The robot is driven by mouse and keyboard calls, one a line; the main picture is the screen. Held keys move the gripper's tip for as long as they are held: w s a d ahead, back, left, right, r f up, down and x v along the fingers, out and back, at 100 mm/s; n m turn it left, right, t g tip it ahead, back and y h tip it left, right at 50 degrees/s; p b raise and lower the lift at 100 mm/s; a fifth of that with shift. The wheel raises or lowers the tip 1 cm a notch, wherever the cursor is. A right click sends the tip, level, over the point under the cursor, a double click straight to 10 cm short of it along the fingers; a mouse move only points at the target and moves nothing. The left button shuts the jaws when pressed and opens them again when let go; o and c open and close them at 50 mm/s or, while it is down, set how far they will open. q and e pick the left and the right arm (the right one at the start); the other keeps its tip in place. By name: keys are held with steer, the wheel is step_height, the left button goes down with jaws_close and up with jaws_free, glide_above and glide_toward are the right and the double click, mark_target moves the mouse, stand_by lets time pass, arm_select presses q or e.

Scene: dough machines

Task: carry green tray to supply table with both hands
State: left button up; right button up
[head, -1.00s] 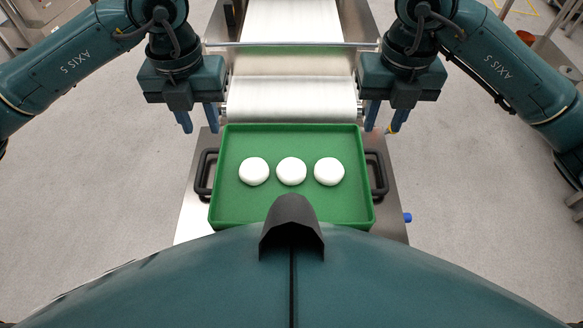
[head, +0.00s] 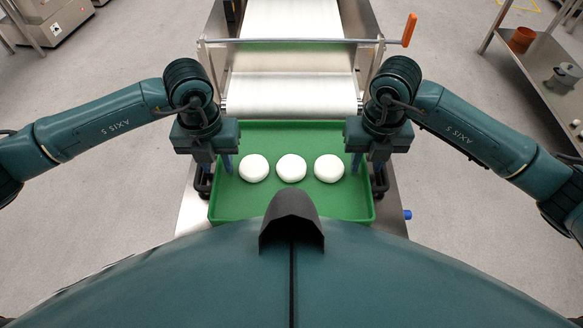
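The green tray (head: 290,209) lies on a steel surface in front of the roller machine, with three round white dough pieces (head: 291,168) in a row in it. My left gripper (head: 216,168) is over the tray's left side, at the black left handle (head: 203,186). One finger reaches down inside the tray's edge; the other is mostly hidden. My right gripper (head: 367,170) is likewise over the right side, at the black right handle (head: 380,185), with one finger inside the edge. Both look open, the fingers spread across the tray's sides; contact with the handles cannot be seen.
The roller machine (head: 291,90) with its belt stands directly behind the tray, with a crank bar ending in an orange handle (head: 409,30). A steel table (head: 540,62) with an orange pot (head: 521,40) and a grey container stands at the right. Floor is clear on both sides.

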arm_select(q)
steer(key=shift+c, duration=0.3)
arm_select(e)
steer(key=shift+f, duration=0.1)
steer(key=shift+c, duration=0.3)
arm_select(q)
jaws_close()
arm_select(e)
jaws_close()
